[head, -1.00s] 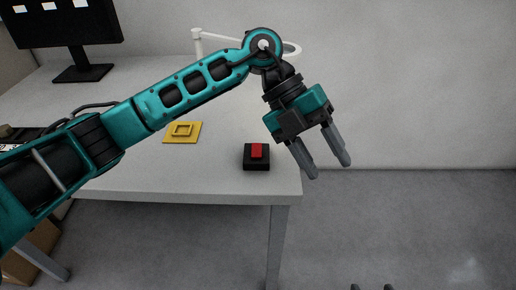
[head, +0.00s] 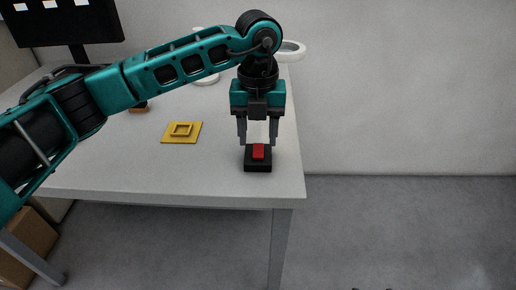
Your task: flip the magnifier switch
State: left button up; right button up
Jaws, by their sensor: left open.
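The switch (head: 258,153) is a red rocker on a black box (head: 258,166) near the right front corner of the white table. My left gripper (head: 257,143) is open and points down, its two grey fingers just behind the red rocker, one toward each side. I cannot tell whether the fingers touch the box. The magnifier (head: 291,49) shows as a white ring at the back right of the table, partly hidden by my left arm. Only dark tips of my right gripper (head: 370,289) show at the bottom edge, too little to tell its state.
A yellow square plate with a raised frame (head: 181,132) lies left of the switch. A monitor (head: 62,22) stands at the back left. The table (head: 200,175) is clear around the switch. A cardboard box (head: 25,245) is on the floor at lower left.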

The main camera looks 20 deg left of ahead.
aim_at(258, 156)
pick_arm(q)
jog(key=shift+f, duration=1.95)
jog(key=shift+c, duration=0.4)
